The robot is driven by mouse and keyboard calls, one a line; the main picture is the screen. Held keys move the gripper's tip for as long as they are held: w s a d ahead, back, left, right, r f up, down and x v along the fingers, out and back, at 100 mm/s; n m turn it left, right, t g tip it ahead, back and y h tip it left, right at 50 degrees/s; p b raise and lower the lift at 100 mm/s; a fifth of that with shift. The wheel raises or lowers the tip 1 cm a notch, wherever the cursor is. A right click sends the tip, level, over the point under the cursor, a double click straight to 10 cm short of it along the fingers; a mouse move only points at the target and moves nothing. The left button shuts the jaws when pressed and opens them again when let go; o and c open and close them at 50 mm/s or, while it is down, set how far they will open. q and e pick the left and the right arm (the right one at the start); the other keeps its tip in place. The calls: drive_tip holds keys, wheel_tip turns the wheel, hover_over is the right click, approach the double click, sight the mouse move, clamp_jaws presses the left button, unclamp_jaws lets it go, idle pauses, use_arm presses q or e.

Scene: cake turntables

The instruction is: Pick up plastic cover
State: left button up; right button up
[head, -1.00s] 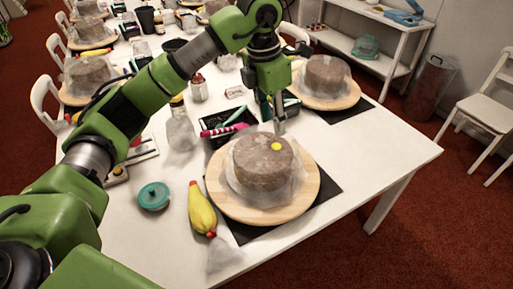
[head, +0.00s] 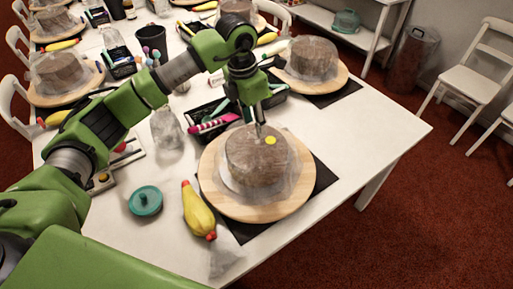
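A clear, crumpled plastic cover (head: 289,172) is draped over a brown round cake (head: 252,165) and spreads around its foot. The cake stands on a round wooden turntable (head: 232,207). A yellow dot (head: 270,140) shows on top of the cake. My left gripper (head: 258,133) points down at the far edge of the cake's top, just behind the dot. Its fingertips look very near or touching the cover, but contact is unclear. The fingers overlap in this view, so their opening cannot be judged. My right gripper is out of view.
A yellow piping bag (head: 198,211) and a teal round lid (head: 145,201) lie left of the turntable. A black tool tray (head: 204,113) is behind it. Another covered cake (head: 312,60) stands at the back right. The white table's right side (head: 385,135) is clear.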

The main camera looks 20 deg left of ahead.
sight(255, 135)
use_arm(q)
drive_tip(key=shift+f, duration=0.25)
drive_tip(key=f, duration=0.1)
drive_tip(key=f+p, duration=0.2)
drive_tip(key=shift+w+d+f, duration=0.15)
drive_tip(key=shift+w+f, duration=0.25)
drive_tip(key=shift+f, duration=0.4)
clamp_jaws()
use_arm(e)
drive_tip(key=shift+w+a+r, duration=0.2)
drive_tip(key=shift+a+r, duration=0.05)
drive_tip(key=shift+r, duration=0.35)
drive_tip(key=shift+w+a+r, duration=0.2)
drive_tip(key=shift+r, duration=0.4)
